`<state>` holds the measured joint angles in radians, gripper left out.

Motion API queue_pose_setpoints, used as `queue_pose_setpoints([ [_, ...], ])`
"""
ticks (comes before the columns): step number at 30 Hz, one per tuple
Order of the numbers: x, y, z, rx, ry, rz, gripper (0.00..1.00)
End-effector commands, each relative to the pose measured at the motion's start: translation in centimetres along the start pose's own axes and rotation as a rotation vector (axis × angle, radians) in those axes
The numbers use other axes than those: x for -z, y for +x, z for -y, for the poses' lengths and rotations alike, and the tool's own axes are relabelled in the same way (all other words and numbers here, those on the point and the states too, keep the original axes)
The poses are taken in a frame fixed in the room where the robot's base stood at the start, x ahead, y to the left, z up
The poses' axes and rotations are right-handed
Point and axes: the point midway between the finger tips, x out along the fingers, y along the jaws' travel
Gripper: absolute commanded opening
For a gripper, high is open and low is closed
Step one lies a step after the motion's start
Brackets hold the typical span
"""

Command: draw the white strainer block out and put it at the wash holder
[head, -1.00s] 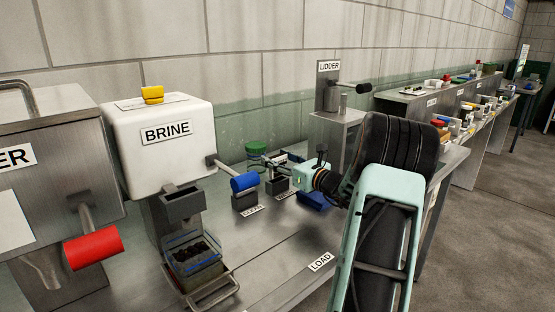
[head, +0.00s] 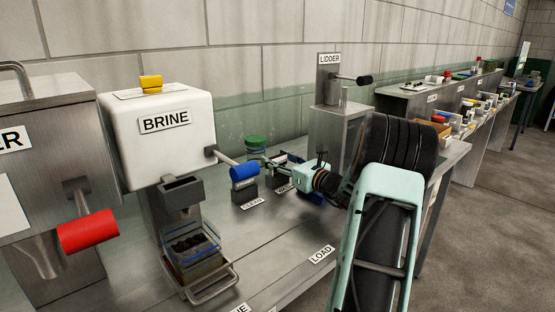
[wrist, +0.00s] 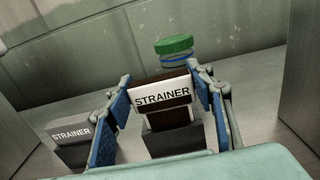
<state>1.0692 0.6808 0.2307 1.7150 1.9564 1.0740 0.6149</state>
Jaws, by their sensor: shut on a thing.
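A white strainer block (wrist: 172,84) with dark brown bands and a STRAINER label is between the blue finger pads of my gripper (wrist: 160,95) in the wrist view. My gripper is shut on it. A dark holder (wrist: 172,142) shows just below the block; I cannot tell whether the block still touches it. A grey block labelled STRAINER (wrist: 70,132) stands to the left. In the head view my gripper (head: 281,162) reaches over the right-hand small holder (head: 280,186), whose tag is partly hidden. The left-hand holder (head: 246,193) stands beside it. I cannot identify the wash holder for sure.
A green-lidded jar (head: 256,145) stands behind the holders, near the wall. The white BRINE machine (head: 150,150), with its blue-handled lever (head: 244,172), is to the left. A LIDDER stand (head: 335,125) rises behind my arm. The bench near the LOAD label (head: 322,254) is clear.

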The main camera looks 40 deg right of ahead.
Motion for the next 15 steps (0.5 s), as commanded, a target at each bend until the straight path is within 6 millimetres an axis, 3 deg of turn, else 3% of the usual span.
queue_pose_setpoints([
  [15, 1.4, 0.0, 0.0, 0.000, 0.001, 0.000, 0.25],
])
